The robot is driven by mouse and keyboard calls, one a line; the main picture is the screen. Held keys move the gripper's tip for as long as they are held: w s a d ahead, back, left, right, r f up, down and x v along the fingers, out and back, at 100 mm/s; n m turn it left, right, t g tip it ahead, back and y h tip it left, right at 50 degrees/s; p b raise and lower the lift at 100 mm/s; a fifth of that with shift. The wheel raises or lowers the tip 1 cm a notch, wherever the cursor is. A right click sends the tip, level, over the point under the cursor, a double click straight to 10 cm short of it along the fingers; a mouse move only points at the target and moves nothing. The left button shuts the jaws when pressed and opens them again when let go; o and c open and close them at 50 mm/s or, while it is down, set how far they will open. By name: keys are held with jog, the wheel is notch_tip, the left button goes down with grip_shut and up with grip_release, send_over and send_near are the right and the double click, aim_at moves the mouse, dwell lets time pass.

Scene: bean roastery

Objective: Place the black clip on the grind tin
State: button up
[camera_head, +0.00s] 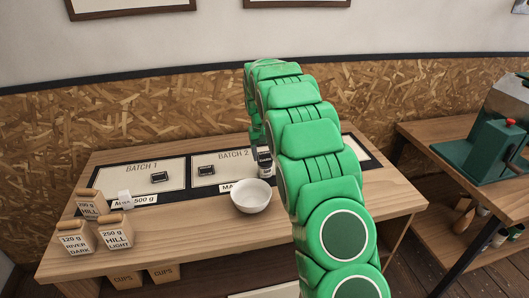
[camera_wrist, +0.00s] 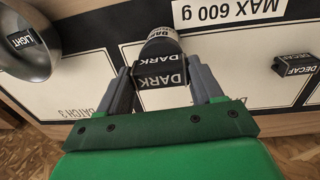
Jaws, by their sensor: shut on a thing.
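In the wrist view my gripper (camera_wrist: 162,84) has its two grey fingers closed on a black clip (camera_wrist: 160,73) with "DARK" in white letters. A small round tin (camera_wrist: 162,42) with a white label stands directly beyond the clip; part of its side is hidden. I cannot tell whether clip and tin touch. In the head view a small dark-and-white tin (camera_head: 265,162) stands beside my arm, at the right end of the Batch 2 mat. My fingers and the held clip are hidden there by my arm.
Other black clips lie on the Batch 1 mat (camera_head: 125,176) and the Batch 2 mat (camera_head: 222,172). A white bowl (camera_head: 251,196) stands in front of the tin. Labelled bean bags (camera_head: 114,233) are at the left. The wrist view shows a bowl (camera_wrist: 28,42) holding a "LIGHT" clip, and a "DECAF" clip (camera_wrist: 295,65).

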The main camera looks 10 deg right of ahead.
aim_at(262, 153)
jog(key=o, duration=1.1)
notch_tip(262, 153, up, 12)
jog(key=shift+a, duration=0.45)
